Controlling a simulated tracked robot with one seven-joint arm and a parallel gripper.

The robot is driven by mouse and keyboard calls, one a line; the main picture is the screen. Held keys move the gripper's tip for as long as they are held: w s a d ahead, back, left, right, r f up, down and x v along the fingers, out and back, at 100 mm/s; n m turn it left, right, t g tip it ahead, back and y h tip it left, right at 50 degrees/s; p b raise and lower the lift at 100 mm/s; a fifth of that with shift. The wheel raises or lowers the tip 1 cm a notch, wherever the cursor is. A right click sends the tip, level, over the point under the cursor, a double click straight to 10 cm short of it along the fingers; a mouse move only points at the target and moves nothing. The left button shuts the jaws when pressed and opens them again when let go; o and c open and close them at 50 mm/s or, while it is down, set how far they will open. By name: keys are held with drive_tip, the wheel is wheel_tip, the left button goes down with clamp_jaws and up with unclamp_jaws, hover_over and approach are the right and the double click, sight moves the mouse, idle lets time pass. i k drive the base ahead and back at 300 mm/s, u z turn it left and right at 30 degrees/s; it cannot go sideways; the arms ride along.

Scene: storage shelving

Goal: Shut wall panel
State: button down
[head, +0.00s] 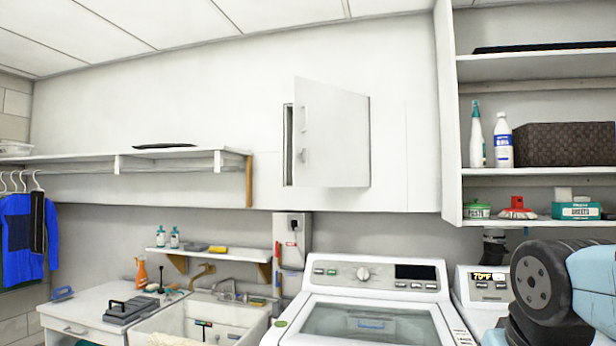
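The wall panel (335,138) is a white, door-like panel on the wall above the washing machine. It stands ajar, swung out from the wall, with its hinge side seeming to be at the right. Part of my arm shows at the lower right, well below and to the right of the panel. My gripper is not in view.
A washing machine (362,305) stands below the panel, with a sink (208,318) to its left. A long wall shelf (100,157) is at left. An open shelving unit (540,172) with bottles and a brown basket (563,144) is at right. The air before the panel looks clear.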

sight(331, 122)
drive_tip(key=k, duration=0.5)
drive_tip(key=u, duration=0.5)
drive_tip(key=i, duration=0.7)
drive_tip(key=u, duration=0.35)
drive_tip(key=i, duration=1.2)
drive_tip(key=z, duration=0.9)
